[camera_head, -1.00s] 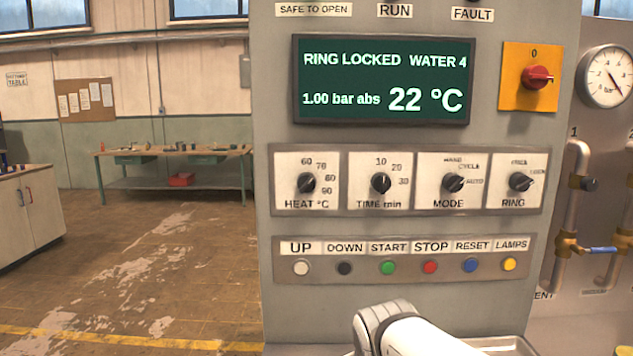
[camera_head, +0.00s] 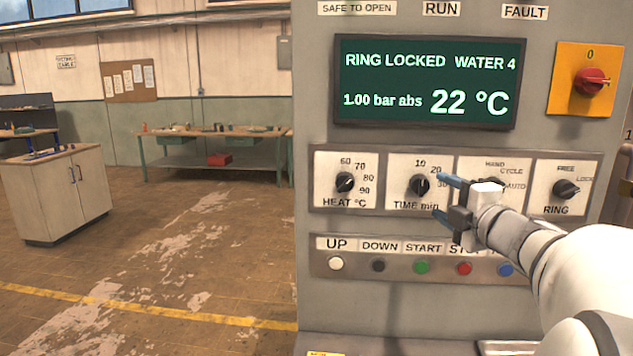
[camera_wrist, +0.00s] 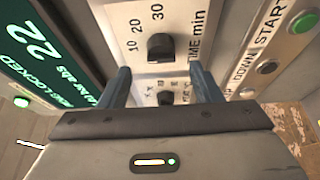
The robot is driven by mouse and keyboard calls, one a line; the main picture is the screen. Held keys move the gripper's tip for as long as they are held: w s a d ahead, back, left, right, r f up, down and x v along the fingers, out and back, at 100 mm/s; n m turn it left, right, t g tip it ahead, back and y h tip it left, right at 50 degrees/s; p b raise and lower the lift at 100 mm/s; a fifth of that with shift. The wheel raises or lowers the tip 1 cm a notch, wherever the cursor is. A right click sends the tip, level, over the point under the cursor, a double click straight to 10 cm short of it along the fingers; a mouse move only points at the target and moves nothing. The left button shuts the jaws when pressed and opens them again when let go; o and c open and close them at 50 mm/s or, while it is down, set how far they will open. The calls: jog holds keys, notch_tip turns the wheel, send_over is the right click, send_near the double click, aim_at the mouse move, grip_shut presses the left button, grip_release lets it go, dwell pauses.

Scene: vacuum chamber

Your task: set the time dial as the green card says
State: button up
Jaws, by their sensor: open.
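The time dial (camera_head: 419,185) is a black knob on a white plate marked 10, 20 and 30. Its pointer seems to be near 10, but it is too small to be sure. My gripper (camera_head: 439,196) is open and empty in front of the panel, its blue fingers just right of the time dial in the head view. In the wrist view, the time dial (camera_wrist: 160,47) shows beyond the open gripper (camera_wrist: 162,76), and the heat dial (camera_wrist: 166,98) shows between the fingers. Fingers and time dial look apart. No green card is in view.
The heat dial (camera_head: 345,183) is left of the time dial. The mode dial (camera_head: 492,184) is partly behind my gripper, and the ring dial (camera_head: 566,190) is further right. Several buttons, including the green one (camera_head: 422,266), sit below. The screen (camera_head: 425,82) reads RING LOCKED, 22 °C.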

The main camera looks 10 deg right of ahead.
aim_at(423, 187)
jog(key=w, duration=0.4)
jog(key=w+p, duration=0.1)
jog(key=w, duration=0.1)
jog(key=shift+w+a, duration=0.3)
jog(key=shift+a, duration=0.1)
